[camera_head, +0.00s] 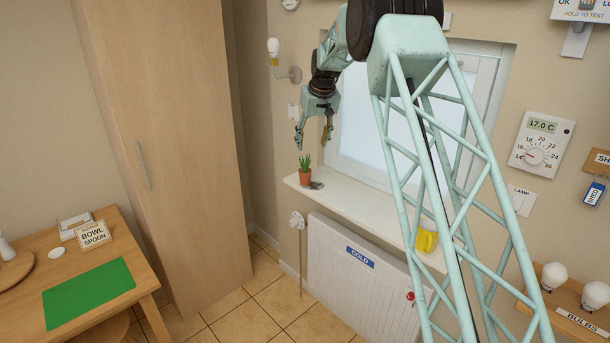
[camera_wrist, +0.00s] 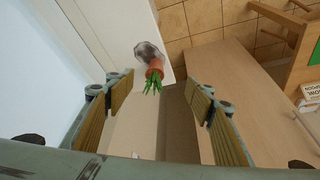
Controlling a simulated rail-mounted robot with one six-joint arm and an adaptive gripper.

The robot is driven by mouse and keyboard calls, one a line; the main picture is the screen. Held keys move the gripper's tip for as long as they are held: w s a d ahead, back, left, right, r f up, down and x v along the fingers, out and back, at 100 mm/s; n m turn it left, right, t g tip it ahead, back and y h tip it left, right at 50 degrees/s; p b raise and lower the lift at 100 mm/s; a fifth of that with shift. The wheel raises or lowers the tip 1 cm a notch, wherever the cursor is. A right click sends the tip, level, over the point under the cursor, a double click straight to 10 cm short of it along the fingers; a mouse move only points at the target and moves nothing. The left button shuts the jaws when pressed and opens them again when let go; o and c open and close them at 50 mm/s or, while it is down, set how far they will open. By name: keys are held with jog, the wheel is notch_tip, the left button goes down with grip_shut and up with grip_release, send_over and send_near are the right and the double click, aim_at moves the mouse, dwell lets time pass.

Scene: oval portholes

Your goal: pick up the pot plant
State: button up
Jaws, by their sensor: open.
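The pot plant (camera_head: 305,172) is a small terracotta pot with green spiky leaves. It stands upright at the left end of the white windowsill (camera_head: 350,206). My gripper (camera_head: 313,135) is open and empty, above the plant and apart from it. In the wrist view the pot plant (camera_wrist: 154,74) shows beyond the gap between my open fingers (camera_wrist: 160,103), a little left of the middle. A grey patch, perhaps a shadow, lies beside the pot on the sill.
A yellow mug (camera_head: 426,241) stands further right on the sill. The window (camera_head: 375,120) is behind the sill and a radiator (camera_head: 345,270) below it. A wall lamp (camera_head: 284,68) is near my arm. A tall wooden cupboard (camera_head: 165,130) stands to the left.

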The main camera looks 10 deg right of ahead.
jog(key=p, duration=0.3)
send_near(305, 171)
notch_tip(305, 171, up, 2)
jog(key=shift+d+f, duration=0.1)
jog(key=shift+d, duration=0.25)
jog(key=shift+p+x, duration=0.45)
jog(key=shift+x, duration=3.5)
jog(key=shift+w+f, duration=0.1)
jog(key=shift+f, duration=0.2)
jog(key=shift+a+f, duration=0.1)
jog(key=shift+p+x, duration=0.4)
jog(key=shift+x, duration=2.05)
jog(key=shift+a+f, duration=0.1)
jog(key=shift+a, duration=0.05)
